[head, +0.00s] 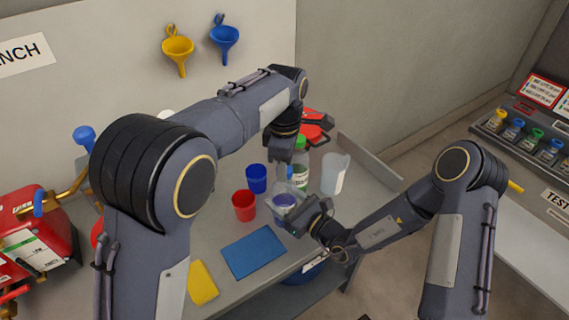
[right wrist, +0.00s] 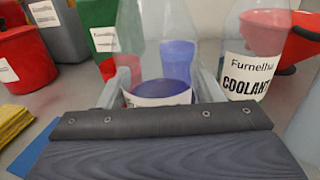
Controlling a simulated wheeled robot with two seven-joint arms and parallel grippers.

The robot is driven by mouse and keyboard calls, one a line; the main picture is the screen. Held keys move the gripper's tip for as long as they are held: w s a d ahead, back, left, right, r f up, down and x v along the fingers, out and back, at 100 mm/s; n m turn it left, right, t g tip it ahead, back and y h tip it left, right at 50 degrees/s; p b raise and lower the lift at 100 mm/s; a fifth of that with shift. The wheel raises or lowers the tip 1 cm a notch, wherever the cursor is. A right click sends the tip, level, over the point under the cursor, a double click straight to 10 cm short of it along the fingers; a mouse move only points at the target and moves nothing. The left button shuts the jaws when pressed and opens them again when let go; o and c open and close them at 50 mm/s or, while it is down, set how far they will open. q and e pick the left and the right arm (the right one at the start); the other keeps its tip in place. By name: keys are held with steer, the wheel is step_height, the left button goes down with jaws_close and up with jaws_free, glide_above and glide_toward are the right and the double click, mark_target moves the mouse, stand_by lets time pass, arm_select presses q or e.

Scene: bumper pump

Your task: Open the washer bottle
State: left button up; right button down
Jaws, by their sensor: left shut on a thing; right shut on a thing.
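The washer bottle is clear with purple-blue fluid low inside and stands upright on the bench; its lower part shows in the head view (head: 284,201), and it fills the middle of the right wrist view (right wrist: 160,70). My right gripper (head: 292,213) is shut on its lower body from the front right, a finger on each side in the right wrist view (right wrist: 158,88). My left gripper (head: 284,158) points down over the bottle's top and is shut on what appears to be its cap. The cap is hidden by the left gripper, so I cannot tell whether it is loose.
A coolant bottle (right wrist: 250,60) with a green cap stands close behind, with a white jug (head: 334,174) to its right. A blue cup (head: 256,178) and red cup (head: 243,205) stand left. A blue mat (head: 254,255) and yellow cloth (head: 202,283) lie in front.

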arm_select(q)
steer(key=shift+r, duration=0.2)
steer(key=shift+r, duration=0.9)
steer(key=shift+r, duration=2)
arm_select(e)
steer(key=shift+c, duration=1.6)
jaws_free()
